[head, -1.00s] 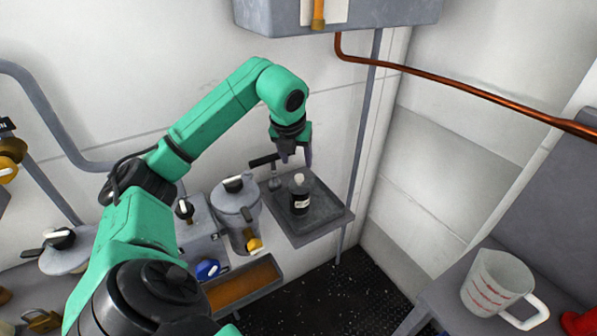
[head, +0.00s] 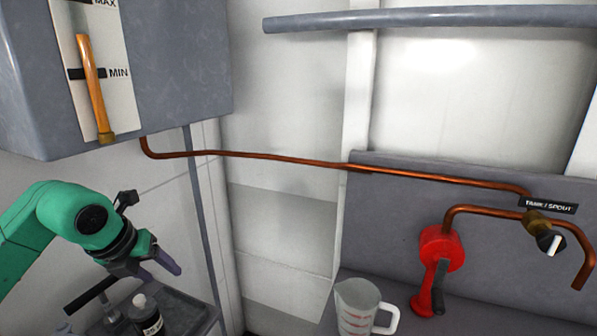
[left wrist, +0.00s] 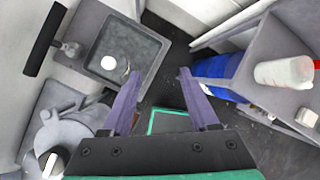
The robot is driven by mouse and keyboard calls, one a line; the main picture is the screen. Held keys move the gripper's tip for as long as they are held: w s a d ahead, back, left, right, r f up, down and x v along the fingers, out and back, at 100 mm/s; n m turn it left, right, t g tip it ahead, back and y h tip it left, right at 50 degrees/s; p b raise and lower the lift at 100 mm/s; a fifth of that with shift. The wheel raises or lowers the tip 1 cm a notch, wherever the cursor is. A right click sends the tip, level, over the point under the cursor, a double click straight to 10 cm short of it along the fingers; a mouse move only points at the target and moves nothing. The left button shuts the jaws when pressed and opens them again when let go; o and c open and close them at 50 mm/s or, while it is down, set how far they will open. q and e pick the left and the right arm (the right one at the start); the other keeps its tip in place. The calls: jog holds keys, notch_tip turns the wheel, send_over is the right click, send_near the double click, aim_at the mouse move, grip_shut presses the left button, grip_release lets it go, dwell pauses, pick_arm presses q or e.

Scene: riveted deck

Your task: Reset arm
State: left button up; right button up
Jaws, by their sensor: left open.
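My left gripper (head: 168,266) is at the lower left of the head view, at the end of my green arm. It is above and to the right of a dark bottle with a white cap (head: 147,318) in a grey tray (head: 200,318). In the left wrist view, my left gripper (left wrist: 157,88) has its two purple fingers spread, with nothing between them. The tray (left wrist: 146,52) and the bottle's white cap (left wrist: 108,63) lie beyond its left finger there. My right gripper is not in view.
A grey tank with a level gauge (head: 200,60) hangs above my left arm. A copper pipe (head: 270,157) runs along the wall to a spout. A measuring jug (head: 357,306) and a red hand pump (head: 441,250) are at right. A blue drum (left wrist: 213,78) shows in the left wrist view.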

pick_arm(q)
jog(key=w+d+m+t+h, duration=0.25)
jog(key=d+h, duration=0.55)
jog(key=d, duration=0.8)
jog(key=s+d+r+n+t+h, duration=0.1)
jog(key=d+r+n+t+h, duration=0.25)
jog(key=d+r+h, duration=0.5)
jog(key=w+a+r+n+t+y, duration=0.2)
jog(key=w+a+n+t+y, duration=0.1)
jog(key=a+n+t+y, duration=1)
jog(key=s+a+f+n+g+y, duration=0.25)
jog(key=a+f+n+g, duration=0.2)
jog(key=f+n, duration=0.4)
jog(key=s+a+f+n+g+y, duration=0.1)
jog(key=a+f+n+g+y, duration=0.4)
jog(key=f, duration=0.6)
jog(key=s+d+f+n+g+h, duration=0.1)
jog(key=s+d+f+g+h, duration=0.15)
jog(key=s+f+g, duration=0.5)
jog(key=s+d+f+n+g+h, duration=0.15)
jog(key=s+d+f+g, duration=0.25)
jog(key=s+f, duration=0.65)
notch_tip(320, 180, down, 20)
jog(key=g, duration=0.1)
jog(key=s+a+f+g, duration=0.1)
jog(key=s+a+f, duration=0.2)
jog(key=s+f, duration=1.3)
jog(key=shift+s+f, duration=0.15)
jog(key=shift+s, duration=0.9)
